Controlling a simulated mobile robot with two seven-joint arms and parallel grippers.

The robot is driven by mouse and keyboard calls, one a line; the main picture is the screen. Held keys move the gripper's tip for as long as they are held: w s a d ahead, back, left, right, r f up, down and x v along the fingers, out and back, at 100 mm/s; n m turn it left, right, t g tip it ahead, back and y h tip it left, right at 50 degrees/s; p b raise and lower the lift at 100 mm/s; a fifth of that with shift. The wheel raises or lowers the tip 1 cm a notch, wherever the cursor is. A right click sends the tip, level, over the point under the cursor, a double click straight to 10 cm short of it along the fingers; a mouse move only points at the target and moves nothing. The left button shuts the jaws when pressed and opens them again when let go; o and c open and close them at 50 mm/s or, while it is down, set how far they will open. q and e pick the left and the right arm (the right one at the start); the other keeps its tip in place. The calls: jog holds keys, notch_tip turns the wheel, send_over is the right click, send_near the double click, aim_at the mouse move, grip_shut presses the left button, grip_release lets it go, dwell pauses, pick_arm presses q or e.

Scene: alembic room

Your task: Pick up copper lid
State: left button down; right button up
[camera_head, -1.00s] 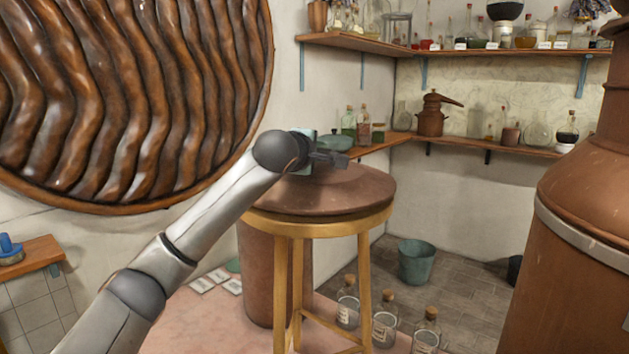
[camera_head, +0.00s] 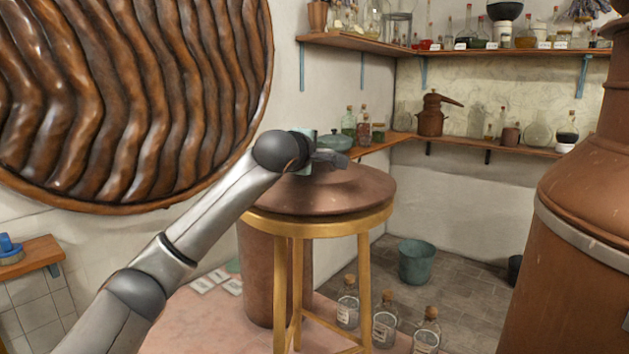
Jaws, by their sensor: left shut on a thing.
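The copper lid (camera_head: 345,193) is a wide, shallow brown dome. It lies on the round top of a yellow wooden stool (camera_head: 334,222) in the middle of the head view. My left gripper (camera_head: 328,160) is over the top of the lid, at its raised centre, and is shut on it. The fingers hide the part that they hold. The lid still appears to rest on the stool. My right gripper does not show.
A copper cylinder (camera_head: 262,265) stands behind the stool. Several corked bottles (camera_head: 384,325) stand on the floor by its legs. A green bucket (camera_head: 416,262) is further back. A large copper vessel (camera_head: 560,240) fills the right side. Shelves (camera_head: 480,145) with glassware line the back corner.

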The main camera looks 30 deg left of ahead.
aim_at(319, 165)
pick_arm(q)
jog(key=shift+r, duration=0.15)
dwell(0.3)
jog(key=shift+r+p, duration=0.7)
jog(key=shift+r, duration=0.05)
notch_tip(319, 165, up, 2)
jog(key=shift+r+p, duration=0.15)
jog(key=shift+p, duration=0.75)
jog(key=s+d+r+p, duration=0.3)
jog(key=s+d+r, duration=0.4)
jog(key=d+r, duration=0.2)
jog(key=d, duration=0.2)
jog(key=shift+s+d, duration=0.25)
jog(key=shift+d, duration=0.15)
